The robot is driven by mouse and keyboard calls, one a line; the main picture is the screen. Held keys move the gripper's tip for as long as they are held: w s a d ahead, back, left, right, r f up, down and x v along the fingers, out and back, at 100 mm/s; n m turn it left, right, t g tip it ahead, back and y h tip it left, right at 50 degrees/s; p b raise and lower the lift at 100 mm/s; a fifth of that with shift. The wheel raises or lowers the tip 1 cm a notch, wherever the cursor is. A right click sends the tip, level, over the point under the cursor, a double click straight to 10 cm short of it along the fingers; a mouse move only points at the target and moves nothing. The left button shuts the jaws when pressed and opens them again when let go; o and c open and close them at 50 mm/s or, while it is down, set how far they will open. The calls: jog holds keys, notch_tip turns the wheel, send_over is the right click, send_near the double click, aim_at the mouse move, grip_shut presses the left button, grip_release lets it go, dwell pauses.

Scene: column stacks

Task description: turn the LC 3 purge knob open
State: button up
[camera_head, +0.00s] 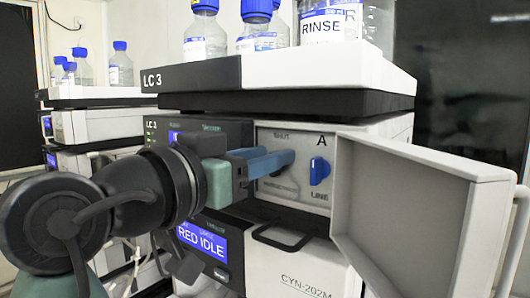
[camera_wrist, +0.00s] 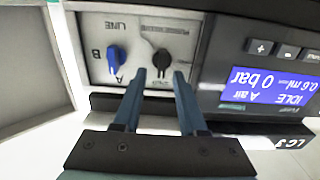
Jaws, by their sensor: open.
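The black purge knob (camera_wrist: 161,60) sits on the pale valve panel of the LC 3 unit (camera_head: 325,262). My gripper (camera_head: 284,160) reaches toward the panel from the left. In the wrist view my gripper (camera_wrist: 160,76) has its two blue-grey fingers apart, with the knob showing between and just beyond the tips. I cannot tell whether the tips touch it. The panel has a "SHUT" label above the knob area; the knob's exact setting is too small to read.
A blue line knob (camera_head: 319,171) stands beside the purge knob, also in the wrist view (camera_wrist: 115,58). The open door (camera_head: 405,215) juts out at right. A black handle (camera_head: 285,241) is below. Bottles (camera_head: 325,27) stand on top. The display (camera_wrist: 272,88) reads IDLE.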

jog(key=shift+w, duration=0.15)
grip_shut()
dwell(0.5)
jog(key=shift+w+a+f+n+p, duration=0.2)
jog(key=shift+n+p, duration=1.2)
jog(key=shift+n, duration=1.3)
jog(key=shift+w+a+f+n+p, duration=0.15)
jog(key=shift+n+p, duration=1.2)
jog(key=shift+n, duration=1.35)
jog(key=shift+w+a+f+n+p, duration=0.1)
jog(key=shift+a+f+n+p, duration=0.15)
jog(key=shift+n+p, duration=1.8)
jog(key=shift+n+b, duration=0.6)
jog(key=shift+n, duration=0.15)
